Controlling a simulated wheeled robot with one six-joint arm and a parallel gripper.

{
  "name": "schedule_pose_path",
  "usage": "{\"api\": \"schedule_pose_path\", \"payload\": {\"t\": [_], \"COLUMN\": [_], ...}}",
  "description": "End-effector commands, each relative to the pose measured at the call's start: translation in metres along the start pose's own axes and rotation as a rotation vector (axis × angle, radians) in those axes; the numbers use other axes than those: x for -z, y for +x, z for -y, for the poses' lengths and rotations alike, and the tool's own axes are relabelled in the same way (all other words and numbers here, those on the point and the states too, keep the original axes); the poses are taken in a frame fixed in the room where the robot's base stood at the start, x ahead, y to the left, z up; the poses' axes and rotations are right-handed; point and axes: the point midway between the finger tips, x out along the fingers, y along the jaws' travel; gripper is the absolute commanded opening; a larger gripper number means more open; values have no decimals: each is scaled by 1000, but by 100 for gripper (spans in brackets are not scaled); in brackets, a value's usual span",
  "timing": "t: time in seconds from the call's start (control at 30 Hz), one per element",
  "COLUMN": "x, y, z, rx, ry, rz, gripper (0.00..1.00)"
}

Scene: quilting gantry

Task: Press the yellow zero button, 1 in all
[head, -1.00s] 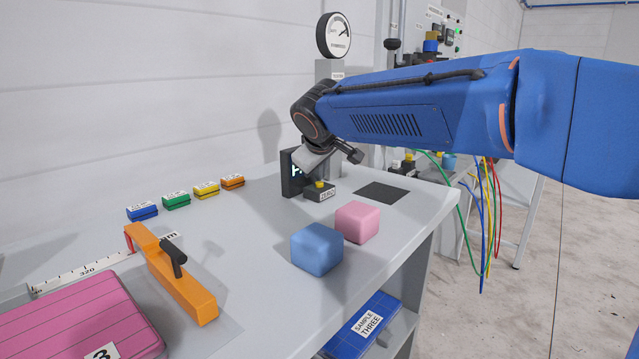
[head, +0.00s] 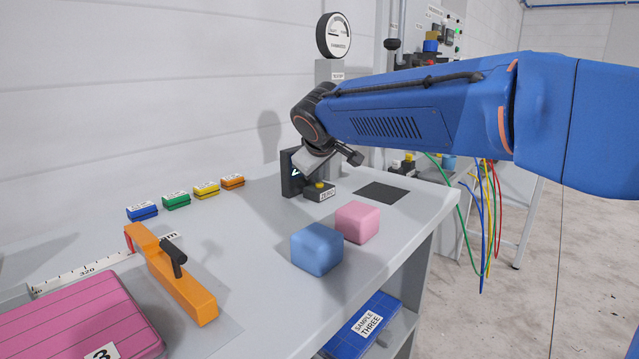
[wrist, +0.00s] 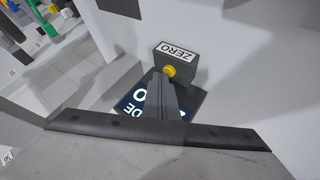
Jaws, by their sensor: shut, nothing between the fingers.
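The yellow button (head: 319,185) sits on top of a small dark box labelled ZERO (head: 320,196), on the grey bench. In the wrist view the yellow button (wrist: 169,70) shows just beyond and right of my fingertips, on the ZERO box (wrist: 182,60). My gripper (wrist: 160,75) is shut and empty, with its fingers pointing at the button. In the head view my gripper (head: 318,177) is just above the button, and its tips are hard to make out. I cannot tell whether they touch it.
A dark display (head: 291,173) with lit characters stands behind the button, partly hidden. A pink cube (head: 357,222) and a blue cube (head: 317,249) lie in front. A dark square pad (head: 381,192) lies to the right. A round gauge (head: 334,36) stands behind.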

Motion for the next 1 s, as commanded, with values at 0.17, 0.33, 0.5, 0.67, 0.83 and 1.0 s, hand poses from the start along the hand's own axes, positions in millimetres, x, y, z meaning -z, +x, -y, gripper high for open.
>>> {"api": "schedule_pose_path", "payload": {"t": [0.17, 0.33, 0.5, 0.67, 0.83, 1.0], "x": [4, 8, 9, 9, 12, 18], "y": [-4, -10, -12, -12, -16, -25], "z": [-3, -8, -9, -9, -11, -18], "rx": [0, 0, 1, 0, 0, -1], "ry": [0, 1, 0, 0, 0, 1], "rz": [-1, 0, 0, 0, -1, -1], "gripper": [0, 0, 0, 0, 0, 0]}}
